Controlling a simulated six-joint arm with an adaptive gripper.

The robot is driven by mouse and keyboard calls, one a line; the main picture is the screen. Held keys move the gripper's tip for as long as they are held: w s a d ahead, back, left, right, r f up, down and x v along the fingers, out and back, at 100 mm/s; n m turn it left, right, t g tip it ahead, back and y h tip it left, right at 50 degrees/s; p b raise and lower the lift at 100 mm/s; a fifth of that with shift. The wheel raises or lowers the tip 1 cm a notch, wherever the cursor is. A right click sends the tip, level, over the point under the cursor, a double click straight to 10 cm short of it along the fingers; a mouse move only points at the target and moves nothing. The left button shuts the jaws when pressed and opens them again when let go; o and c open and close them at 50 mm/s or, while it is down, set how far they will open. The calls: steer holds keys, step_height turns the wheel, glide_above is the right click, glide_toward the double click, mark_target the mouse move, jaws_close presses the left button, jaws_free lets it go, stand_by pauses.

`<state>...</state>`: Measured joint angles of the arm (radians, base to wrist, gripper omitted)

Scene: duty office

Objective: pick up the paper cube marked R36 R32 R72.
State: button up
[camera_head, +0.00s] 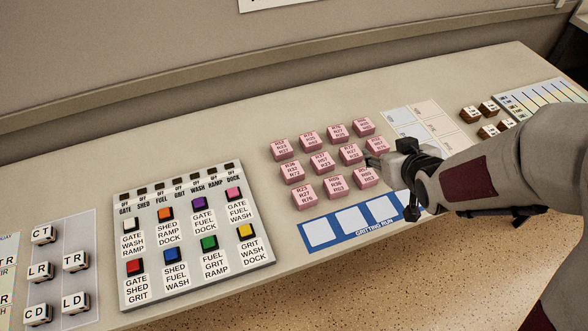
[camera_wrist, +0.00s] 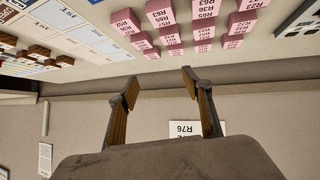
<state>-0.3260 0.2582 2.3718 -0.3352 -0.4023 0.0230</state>
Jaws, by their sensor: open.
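Pink paper cubes stand in rows on the desk in the head view. The cube that appears to read R36 R32 R72 (camera_head: 291,173) is at the left end of the middle row; its small print is not fully sharp. In the wrist view, likely the same cube (camera_wrist: 232,42) stands just behind the right-hand front cube, its label upside down. My gripper (camera_head: 392,186) is to the right of that cube, by the right end of the cube rows, and hides part of them. In the wrist view my gripper (camera_wrist: 160,79) is open, with nothing between its fingers.
Neighbouring pink cubes (camera_head: 322,163) stand close around, with narrow gaps. A blue-edged strip with white squares (camera_head: 318,233) lies in front. A button panel (camera_head: 190,235) is to the left. Brown cubes (camera_head: 469,114) stand at the right. A wall (camera_head: 150,60) rises behind the desk.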

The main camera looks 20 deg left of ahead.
mark_target(294, 170)
steer(key=a+f+y, duration=0.1)
steer(key=a+f, duration=0.1)
steer(key=a+f+n+y, duration=0.1)
steer(key=a+f, duration=0.1)
steer(key=a, duration=0.1)
steer(key=a+f, duration=0.2)
steer(key=a, duration=0.1)
steer(key=shift+s+a+n+g+y, duration=0.15)
steer(key=shift+s+n+g+y, duration=0.15)
steer(key=shift+n+g+y, duration=0.1)
steer(key=s+a+f+y, duration=0.1)
steer(key=a+f, duration=0.1)
steer(key=s+a+f+n+y, duration=0.1)
steer(key=s+a+f, duration=0.1)
steer(key=a, duration=0.1)
steer(key=s+a+f+g+y, duration=0.1)
steer(key=a+f, duration=0.1)
steer(key=a, duration=0.1)
steer(key=shift+s+f+n, duration=0.2)
steer(key=shift+n, duration=0.1)
steer(key=shift+a, duration=0.15)
steer(key=shift+x, duration=1.25)
steer(key=shift+s+f+x, duration=0.1)
steer(key=shift+x, duration=1.2)
steer(key=shift+s+f+x, duration=0.1)
steer(key=shift+x, duration=1.15)
steer(key=c, duration=1)
